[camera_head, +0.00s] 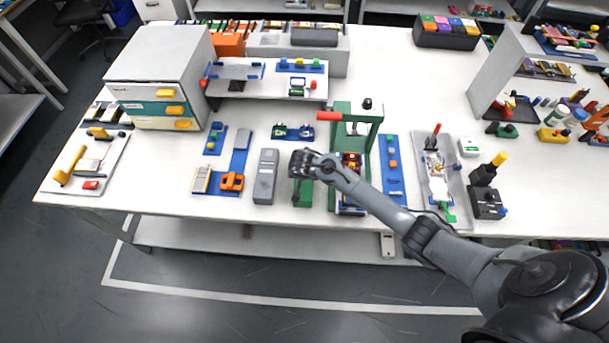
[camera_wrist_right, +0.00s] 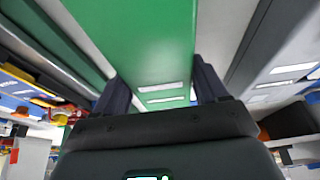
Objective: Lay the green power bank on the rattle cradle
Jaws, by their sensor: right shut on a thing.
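The green power bank (camera_head: 303,194) is in my right gripper (camera_head: 303,177), just in front of the table's middle. In the right wrist view the power bank (camera_wrist_right: 145,45) is a long green slab with pale labels, between the two dark fingers of my right gripper (camera_wrist_right: 167,85). The gripper is shut on it. In the head view the hand hides its upper part. I cannot tell for sure which fixture is the rattle cradle; a small blue fixture with raised ends (camera_head: 293,132) lies behind the hand. My left gripper is not in view.
A grey block (camera_head: 265,178) stands close left of the hand. A green press frame (camera_head: 341,118) with a red handle stands close right. Blue plates (camera_head: 393,170) and a grey tray (camera_head: 462,185) lie farther right. A white drawer cabinet (camera_head: 160,70) stands left.

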